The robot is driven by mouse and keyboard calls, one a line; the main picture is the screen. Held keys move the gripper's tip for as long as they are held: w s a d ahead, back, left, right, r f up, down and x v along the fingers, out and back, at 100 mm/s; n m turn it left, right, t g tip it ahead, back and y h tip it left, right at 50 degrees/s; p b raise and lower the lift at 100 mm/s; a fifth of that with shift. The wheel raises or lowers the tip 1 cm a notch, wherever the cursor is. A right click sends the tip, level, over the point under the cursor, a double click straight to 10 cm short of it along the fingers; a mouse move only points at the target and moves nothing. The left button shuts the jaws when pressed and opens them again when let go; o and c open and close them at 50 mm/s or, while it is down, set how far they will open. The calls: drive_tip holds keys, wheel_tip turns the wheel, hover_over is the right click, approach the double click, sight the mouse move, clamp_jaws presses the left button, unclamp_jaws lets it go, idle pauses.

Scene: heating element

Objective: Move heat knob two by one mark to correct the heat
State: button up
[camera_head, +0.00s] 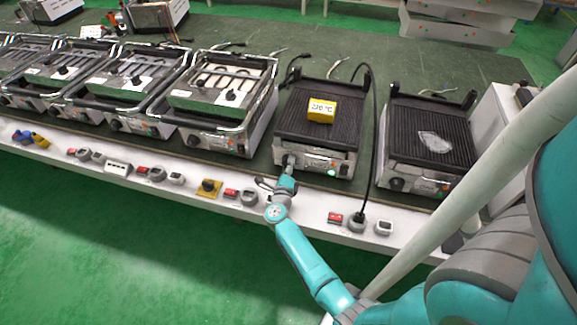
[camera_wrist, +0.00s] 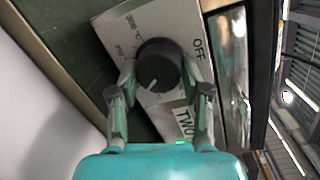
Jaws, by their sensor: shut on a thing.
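The heat knob two (camera_wrist: 158,66) is a round dark knob with a pale pointer line, on a light panel marked "OFF" and "TWO" in the wrist view. Its pointer is toward the lower left of that view. My gripper (camera_wrist: 160,92) has its two fingers on either side of the knob, shut on it. In the head view my gripper (camera_head: 288,165) is at the front left of a grill unit (camera_head: 345,110), covering the knob there. A yellow display (camera_head: 321,110) on that grill reads about 220 °C; the first digits are hard to read. A green light (camera_head: 331,172) glows on its front.
Another grill (camera_head: 430,145) with a clear patch on top stands to the right. A black cable (camera_head: 368,130) runs down between the two grills to a socket (camera_head: 357,223) on the white bench edge.

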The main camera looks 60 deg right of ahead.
idle(0.3)
drive_tip(key=o, duration=1.2)
drive_tip(key=shift+c, duration=0.2)
drive_tip(key=v, duration=1.1)
drive_tip(key=shift+s+a, duration=0.2)
drive_tip(key=shift+a, duration=0.25)
